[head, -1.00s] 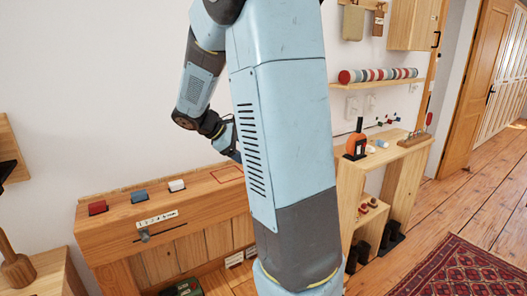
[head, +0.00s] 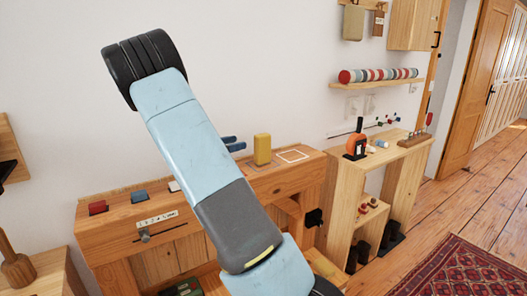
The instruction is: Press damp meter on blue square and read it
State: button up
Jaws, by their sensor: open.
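A yellow upright block (head: 262,150) stands on the wooden bench top, and I cannot tell whether it is the damp meter. An orange device with a black upright part (head: 356,146) stands on the right-hand wooden unit. My gripper shows only as two blue fingertips (head: 233,143), apart and empty, just left of the yellow block; my arm hides the rest. A white square outline (head: 293,156) is marked on the bench top right of the block. No blue square outline is visible; part of the bench top is behind my arm.
A shelf (head: 375,83) holds a striped roll. Wooden floor is free at right, beside a rug (head: 465,275).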

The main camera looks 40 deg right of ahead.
send_near(269, 134)
jog(key=shift+w+d+f, duration=0.2)
jog(key=shift+d+f, duration=0.05)
jog(key=shift+d, duration=0.3)
jog(key=shift+w+d+f, duration=0.15)
jog(key=shift+d+f, duration=0.1)
jog(key=shift+d, duration=0.35)
jog(key=shift+s+d+r, duration=0.1)
jog(key=shift+d+r, duration=0.05)
jog(key=shift+d, duration=1.15)
jog(key=shift+s+d+r, duration=0.1)
jog(key=shift+d, duration=1.2)
jog(key=shift+c, duration=0.2)
grip_shut()
